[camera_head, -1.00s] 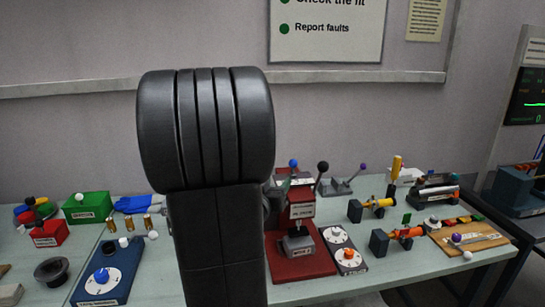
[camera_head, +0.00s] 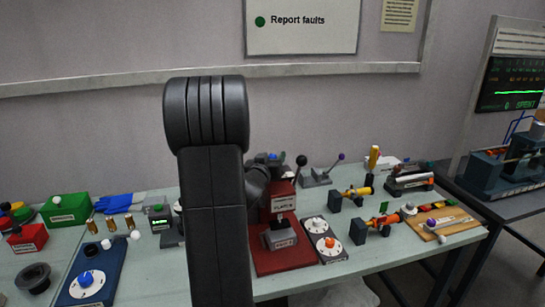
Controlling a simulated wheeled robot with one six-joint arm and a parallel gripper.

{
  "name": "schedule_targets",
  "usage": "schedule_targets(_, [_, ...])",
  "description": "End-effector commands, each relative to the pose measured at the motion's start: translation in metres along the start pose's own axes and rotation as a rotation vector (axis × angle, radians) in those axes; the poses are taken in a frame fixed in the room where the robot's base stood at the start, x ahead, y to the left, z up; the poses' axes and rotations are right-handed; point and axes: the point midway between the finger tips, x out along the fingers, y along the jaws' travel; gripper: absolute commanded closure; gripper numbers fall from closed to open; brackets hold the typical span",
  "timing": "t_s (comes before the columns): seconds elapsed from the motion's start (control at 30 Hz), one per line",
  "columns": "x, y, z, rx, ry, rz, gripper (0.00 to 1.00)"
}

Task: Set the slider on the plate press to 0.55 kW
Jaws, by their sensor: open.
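The plate press (camera_head: 283,204) stands right of centre, a red column with a white label on a red base (camera_head: 282,260). A grey block with a small label sits at its foot. Its slider and any kW scale are too small or hidden to make out. My black arm fills the centre and covers the area just left of the press. My gripper (camera_head: 273,160) shows only as small dark parts near the top of the press, beside a blue ball. It is open; its fingers are hard to make out, and I cannot tell whether it touches anything.
Right of the press lies a dial panel (camera_head: 324,240) with a white and an orange knob. A black-knobbed lever (camera_head: 300,168) stands behind it. Yellow and orange valve units (camera_head: 385,226) stand further right. A blue dial plate (camera_head: 88,279) and green box (camera_head: 66,208) are at left.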

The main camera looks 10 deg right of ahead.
Motion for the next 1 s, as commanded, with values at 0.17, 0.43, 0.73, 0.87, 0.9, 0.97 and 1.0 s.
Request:
schedule_targets(0.17, [0.002, 0.0, 0.001, -0.001, -0.001, -0.001, 0.53])
schedule_targets(0.43, [0.002, 0.0, 0.0, -0.001, 0.0, -0.001, 0.81])
schedule_targets(0.73, [0.0, -0.004, -0.001, 0.0, 0.0, -0.002, 1.0])
schedule_targets(0.87, [-0.009, -0.017, -0.004, 0.0, 0.0, -0.005, 1.0])
schedule_targets(0.9, [-0.012, -0.022, -0.005, 0.0, 0.001, -0.005, 1.0])
schedule_targets(0.97, [-0.016, -0.027, -0.006, 0.0, 0.0, -0.004, 1.0])
schedule_targets(1.0, [-0.017, -0.029, -0.006, -0.001, 0.0, -0.003, 1.0])
